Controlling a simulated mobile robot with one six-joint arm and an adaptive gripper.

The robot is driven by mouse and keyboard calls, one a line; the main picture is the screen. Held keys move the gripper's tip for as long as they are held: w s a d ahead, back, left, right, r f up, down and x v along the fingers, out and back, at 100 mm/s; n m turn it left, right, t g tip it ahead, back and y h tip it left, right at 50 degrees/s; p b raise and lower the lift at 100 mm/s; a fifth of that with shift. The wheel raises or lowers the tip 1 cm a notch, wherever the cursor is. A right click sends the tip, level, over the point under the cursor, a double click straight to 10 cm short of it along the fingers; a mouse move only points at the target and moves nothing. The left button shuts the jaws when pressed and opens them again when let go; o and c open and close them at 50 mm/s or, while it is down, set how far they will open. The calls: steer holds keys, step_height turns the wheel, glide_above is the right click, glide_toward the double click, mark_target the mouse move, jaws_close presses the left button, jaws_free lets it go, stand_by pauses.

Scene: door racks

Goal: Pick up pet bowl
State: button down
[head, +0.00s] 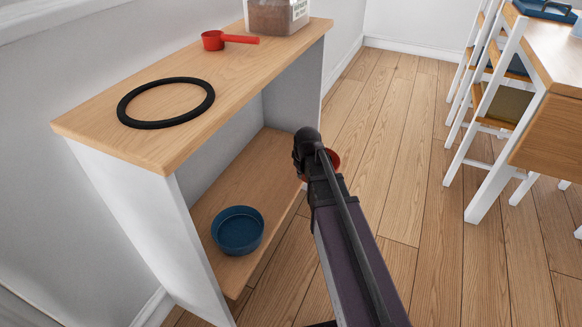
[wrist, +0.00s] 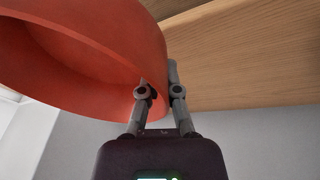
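A red bowl (wrist: 95,55) fills the upper left of the wrist view, tilted, with its rim edge between the fingers of my gripper (wrist: 158,85). The fingers are close together, one on each side of the bowl's wall, and pinch it. In the head view my gripper (head: 318,155) is in front of the shelf's open right side. Only a sliver of the red bowl (head: 334,160) shows there; the arm hides the rest. A blue bowl (head: 238,231) stands upright on the lower shelf board, apart from my gripper.
The white shelf unit has a wooden top (head: 185,60) holding a black ring (head: 166,103), a red scoop (head: 230,40) and a clear container (head: 277,15). Its lower board (head: 262,160) is near my gripper. A table (head: 545,140) and chairs stand right. Wooden floor (head: 385,130) between is clear.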

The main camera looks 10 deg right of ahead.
steer(key=shift+s+d, duration=0.3)
steer(key=shift+s, duration=0.2)
steer(key=shift+r, duration=0.15)
step_height(320, 180, up, 12)
steer(key=p, duration=1.2)
